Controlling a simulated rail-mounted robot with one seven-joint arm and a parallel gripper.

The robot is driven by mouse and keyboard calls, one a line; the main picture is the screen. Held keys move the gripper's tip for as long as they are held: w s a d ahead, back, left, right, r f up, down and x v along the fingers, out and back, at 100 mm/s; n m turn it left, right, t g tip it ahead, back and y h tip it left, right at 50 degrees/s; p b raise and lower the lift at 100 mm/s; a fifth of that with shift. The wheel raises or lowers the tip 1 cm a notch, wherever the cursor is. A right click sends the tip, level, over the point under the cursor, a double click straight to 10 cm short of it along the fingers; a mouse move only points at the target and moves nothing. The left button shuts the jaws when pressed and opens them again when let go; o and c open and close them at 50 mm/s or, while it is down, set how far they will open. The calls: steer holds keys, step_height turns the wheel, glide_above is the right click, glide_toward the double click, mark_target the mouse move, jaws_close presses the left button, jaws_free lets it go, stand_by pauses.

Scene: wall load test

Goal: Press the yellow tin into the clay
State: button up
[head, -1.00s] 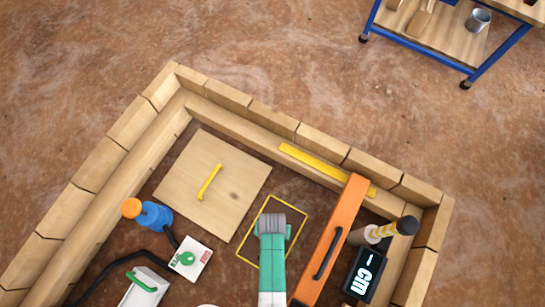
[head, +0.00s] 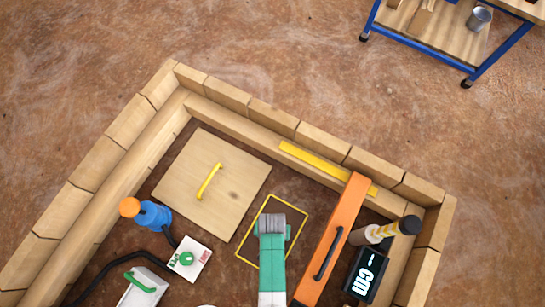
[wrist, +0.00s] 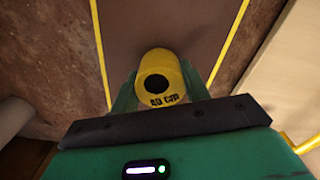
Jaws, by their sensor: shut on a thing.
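The yellow tin (wrist: 162,72) stands out between the green fingers of my gripper (wrist: 160,92) in the wrist view. It has a dark round spot on its end and dark lettering on its side. My gripper is shut on it. A smooth brown patch with a yellow border, which looks like the clay, lies beyond the tin (wrist: 190,25). In the head view this yellow-edged patch (head: 271,203) is partly covered by my green arm, which also hides the tin and my fingers. I cannot tell whether the tin touches the clay.
An orange beam (head: 333,238) with a black handle lies just right of my arm. A black display (head: 366,272) and a striped post (head: 385,231) stand beyond it.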

steer(key=shift+s+f+b, duration=0.15)
steer(key=shift+f+b, duration=0.15)
steer(key=shift+f, duration=0.4)
stand_by(1.6)
step_height(320, 180, up, 11)
steer(key=p, duration=1)
steer(key=shift+f+p, duration=0.2)
steer(key=shift+p, duration=0.1)
steer(key=shift+f, duration=0.1)
